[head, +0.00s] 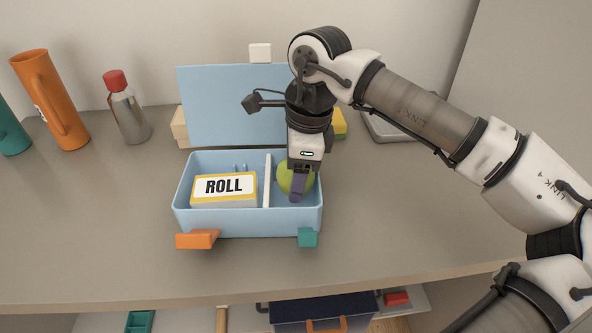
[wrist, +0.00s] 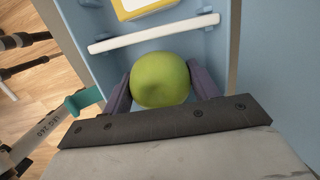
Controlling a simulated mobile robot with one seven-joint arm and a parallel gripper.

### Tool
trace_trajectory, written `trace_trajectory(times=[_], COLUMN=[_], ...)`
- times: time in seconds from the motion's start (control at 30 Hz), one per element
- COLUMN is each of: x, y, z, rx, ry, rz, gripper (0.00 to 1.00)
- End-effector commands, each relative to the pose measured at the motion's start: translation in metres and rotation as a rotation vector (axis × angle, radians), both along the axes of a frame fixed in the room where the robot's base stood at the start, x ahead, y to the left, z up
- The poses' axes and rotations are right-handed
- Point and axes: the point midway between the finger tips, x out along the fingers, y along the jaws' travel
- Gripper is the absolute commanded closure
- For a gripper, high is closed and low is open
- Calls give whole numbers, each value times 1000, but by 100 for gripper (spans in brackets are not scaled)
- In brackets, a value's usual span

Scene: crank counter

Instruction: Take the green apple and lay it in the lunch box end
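The green apple (head: 284,178) is inside the right-hand compartment of the blue lunch box (head: 250,222), right of the white divider (head: 267,181). It also shows in the wrist view (wrist: 160,80). My gripper (head: 299,185) reaches down into that compartment. Its two purple fingers stand on either side of the apple and look to touch it, with the apple between them in the wrist view. The apple's underside is hidden, so I cannot tell if it rests on the box floor. The box lid (head: 232,105) stands open behind.
A box marked ROLL (head: 224,189) fills the left compartment. An orange mug-like vessel (head: 50,98) and a red-capped bottle (head: 127,108) stand at the back left. An orange latch (head: 196,240) and a teal latch (head: 307,237) jut from the box front.

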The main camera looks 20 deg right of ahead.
Motion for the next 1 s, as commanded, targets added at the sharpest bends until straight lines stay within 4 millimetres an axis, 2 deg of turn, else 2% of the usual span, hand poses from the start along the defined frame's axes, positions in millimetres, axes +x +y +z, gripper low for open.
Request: trace_trajectory(times=[0.03, 0.17, 0.43, 0.57, 0.67, 1.0], x=[0, 0, 0, 0, -1, -4], y=[0, 0, 0, -2, -4, -14], z=[0, 0, 1, 10, 26, 102], rx=[0, 0, 0, -1, -1, -1], ry=[0, 0, 0, -2, -3, -3], rz=[0, 0, 0, -1, 0, -1], gripper=[34, 17, 17, 17, 17, 17])
